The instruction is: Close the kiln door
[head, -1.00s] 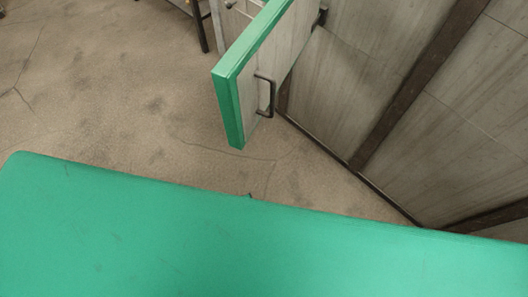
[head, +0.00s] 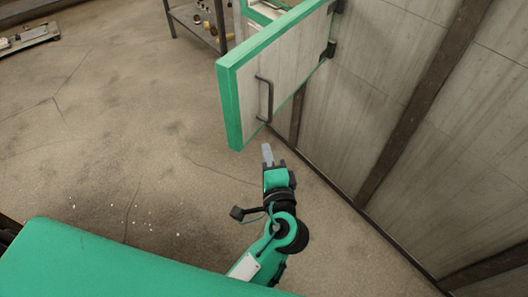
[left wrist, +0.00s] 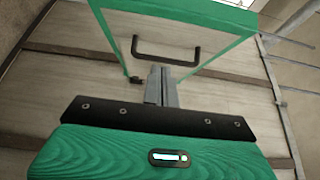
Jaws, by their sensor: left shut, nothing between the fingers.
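The kiln door (head: 290,75) stands open, swung out from the wall on dark hinges at its right edge. It is a pale panel with a green edge and a dark bar handle (head: 264,99). My left gripper (head: 267,152) is below and in front of the door, its fingers shut and empty, pointing up toward the door. In the left wrist view the closed fingers (left wrist: 162,84) reach up just below the handle (left wrist: 166,52), in line with its middle. I cannot tell whether they touch the door (left wrist: 185,30). My right gripper is not in view.
A metal shelf rack (head: 200,28) with small items stands behind the door at the top. A low tray (head: 28,37) lies on the floor at the far left. The panelled wall (head: 430,120) fills the right side. The floor left of the door is clear.

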